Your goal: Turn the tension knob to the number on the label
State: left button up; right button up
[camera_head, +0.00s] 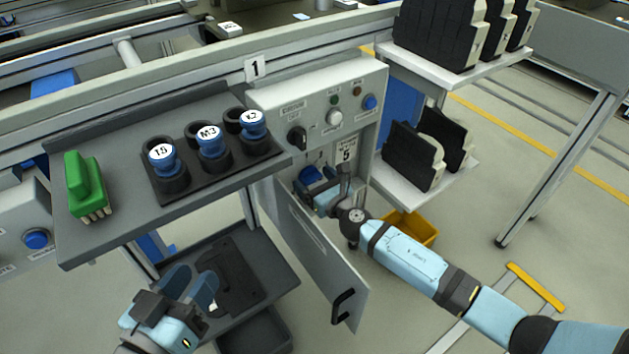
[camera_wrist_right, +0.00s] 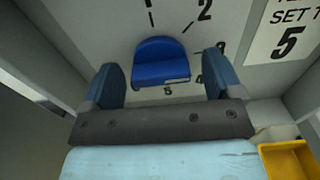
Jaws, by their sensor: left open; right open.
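The blue tension knob (camera_head: 309,175) sits inside the open control box, partly hidden by my right gripper in the head view. In the right wrist view the knob (camera_wrist_right: 162,60) stands on a dial with a 2 at its upper right; other figures are partly covered. The label (camera_head: 346,153) reads 5; in the right wrist view the label (camera_wrist_right: 288,40) reads "SET T… 5". My right gripper (camera_head: 326,186) is open, its fingers on either side of the knob with gaps visible. My left gripper (camera_head: 190,287) is open and empty by the lower shelf.
The box door (camera_head: 315,262) hangs open below the knob. A grey shelf (camera_head: 110,240) holds a green brush (camera_head: 85,185) and several labelled blue-and-black rollers (camera_head: 209,142). A yellow bin (camera_head: 412,229) stands behind my right arm. The black selector (camera_head: 297,137) is above the knob.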

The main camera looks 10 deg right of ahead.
jog(key=c, duration=0.9)
